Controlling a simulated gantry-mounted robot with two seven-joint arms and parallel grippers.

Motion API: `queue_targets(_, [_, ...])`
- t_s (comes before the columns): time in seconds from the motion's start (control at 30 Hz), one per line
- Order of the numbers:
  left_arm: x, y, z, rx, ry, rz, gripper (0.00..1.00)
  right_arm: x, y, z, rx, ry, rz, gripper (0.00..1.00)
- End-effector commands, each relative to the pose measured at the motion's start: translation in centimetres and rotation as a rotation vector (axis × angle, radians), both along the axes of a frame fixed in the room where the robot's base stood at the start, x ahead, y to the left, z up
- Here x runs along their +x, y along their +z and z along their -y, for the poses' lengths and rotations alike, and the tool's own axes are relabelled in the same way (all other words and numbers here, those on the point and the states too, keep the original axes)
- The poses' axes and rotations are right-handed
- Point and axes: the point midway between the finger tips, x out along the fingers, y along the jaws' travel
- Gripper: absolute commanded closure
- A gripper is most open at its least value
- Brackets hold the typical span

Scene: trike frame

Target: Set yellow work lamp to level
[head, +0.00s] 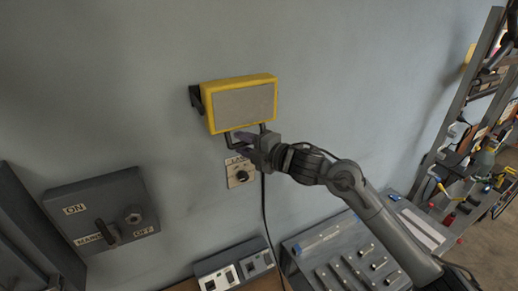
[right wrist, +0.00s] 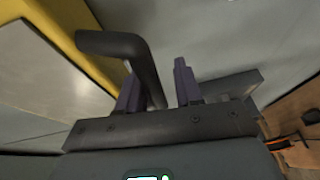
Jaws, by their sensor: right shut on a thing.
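The yellow work lamp (head: 240,103) is mounted on the grey wall, its pale face turned outward, with a dark bracket at its left. A dark bent handle (head: 263,128) hangs below it. My right gripper (head: 244,144) is just under the lamp, shut on the handle. In the right wrist view the dark handle (right wrist: 145,62) runs down between the purple fingers of the gripper (right wrist: 160,85), with the yellow lamp edge (right wrist: 62,18) at upper left. The exact contact is partly hidden. My left gripper is in no view.
A small labelled knob plate (head: 239,173) is on the wall below the lamp, with a hanging cable (head: 265,205) beside it. An ON/OFF switch box (head: 103,210) is at lower left. A tool panel (head: 345,255) stands below, and cluttered shelves (head: 485,130) are at right.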

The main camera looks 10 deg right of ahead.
Motion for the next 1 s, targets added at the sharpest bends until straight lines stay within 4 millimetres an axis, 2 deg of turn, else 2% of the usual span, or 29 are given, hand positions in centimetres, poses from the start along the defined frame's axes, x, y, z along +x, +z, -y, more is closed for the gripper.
queue_targets(0.03, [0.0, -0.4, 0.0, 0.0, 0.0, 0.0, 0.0, -0.4, -0.7, 0.6, -0.007, -0.003, -0.006, 0.73])
queue_targets(0.17, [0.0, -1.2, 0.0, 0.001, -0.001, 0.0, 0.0, -1.9, -0.7, 1.8, -0.008, -0.005, -0.005, 0.73])
queue_targets(0.4, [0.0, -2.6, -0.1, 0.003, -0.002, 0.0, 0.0, -5.2, 0.0, 4.2, -0.007, -0.004, -0.002, 0.73])
queue_targets(0.6, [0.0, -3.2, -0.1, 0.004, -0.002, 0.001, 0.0, -7.1, 0.7, 5.6, -0.003, -0.004, 0.001, 0.73])
queue_targets(1.0, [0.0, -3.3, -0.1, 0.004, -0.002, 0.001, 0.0, -7.9, 1.0, 6.1, -0.001, -0.001, 0.001, 0.73])
